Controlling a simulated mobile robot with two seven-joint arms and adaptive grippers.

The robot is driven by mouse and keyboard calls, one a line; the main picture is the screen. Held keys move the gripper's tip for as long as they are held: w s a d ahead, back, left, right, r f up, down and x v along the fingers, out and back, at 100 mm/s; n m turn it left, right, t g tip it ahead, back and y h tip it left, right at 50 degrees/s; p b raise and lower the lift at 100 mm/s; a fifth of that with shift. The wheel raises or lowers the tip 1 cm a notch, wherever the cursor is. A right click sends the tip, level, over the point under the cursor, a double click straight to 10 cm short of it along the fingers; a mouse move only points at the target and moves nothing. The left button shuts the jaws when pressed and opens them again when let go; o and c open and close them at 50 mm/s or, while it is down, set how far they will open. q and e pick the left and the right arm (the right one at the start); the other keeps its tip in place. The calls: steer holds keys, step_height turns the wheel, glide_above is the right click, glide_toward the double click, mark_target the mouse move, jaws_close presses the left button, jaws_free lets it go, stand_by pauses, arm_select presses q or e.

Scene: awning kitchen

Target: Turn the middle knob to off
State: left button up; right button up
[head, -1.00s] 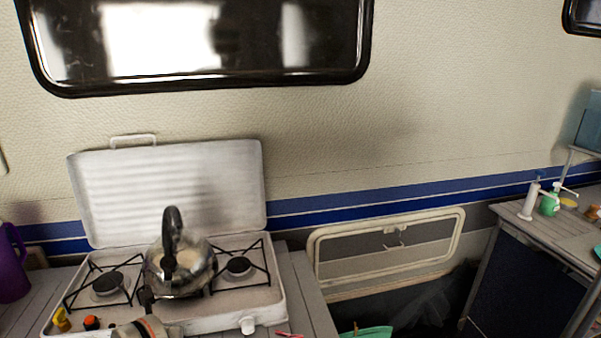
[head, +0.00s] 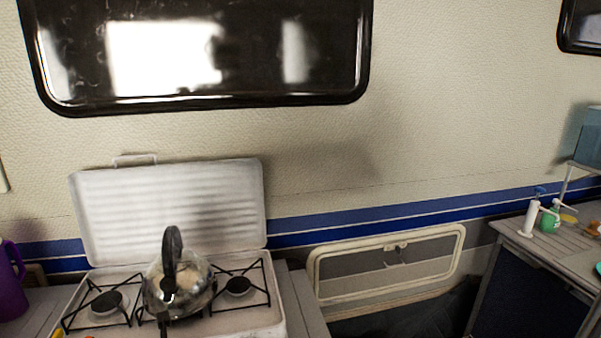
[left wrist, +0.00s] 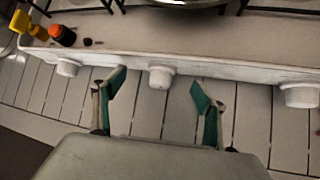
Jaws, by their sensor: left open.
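The white stove (head: 240,318) stands on the counter with its lid (head: 170,215) raised behind it. Its front edge and knobs are below the head view. In the left wrist view, the middle knob (left wrist: 161,77) sits on the stove's front panel, between a left knob (left wrist: 68,68) and a right knob (left wrist: 299,95). My left gripper (left wrist: 158,84) is open, with its green-padded fingers on either side of the middle knob. They appear apart from it. Which way the knob is set cannot be told. My right gripper is not in view.
A metal kettle (head: 178,284) with a black handle stands on the stove between two burners. An orange-capped bottle (left wrist: 62,35) and a yellow item (left wrist: 28,27) lie at the stove's front left. A purple jug (head: 10,280) stands at the far left.

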arm_select(q)
steer(key=shift+r, duration=0.15)
steer(key=shift+p+v, duration=0.45)
steer(key=shift+v, duration=0.75)
steer(key=shift+s+d+r, duration=0.15)
steer(key=shift+s+r, duration=0.1)
steer(key=shift+r, duration=0.4)
steer(key=shift+s+d+r, duration=0.2)
steer(key=shift+r, duration=0.4)
steer(key=shift+s+d+r, duration=0.15)
steer(key=shift+s+r, duration=0.1)
steer(key=shift+r, duration=0.4)
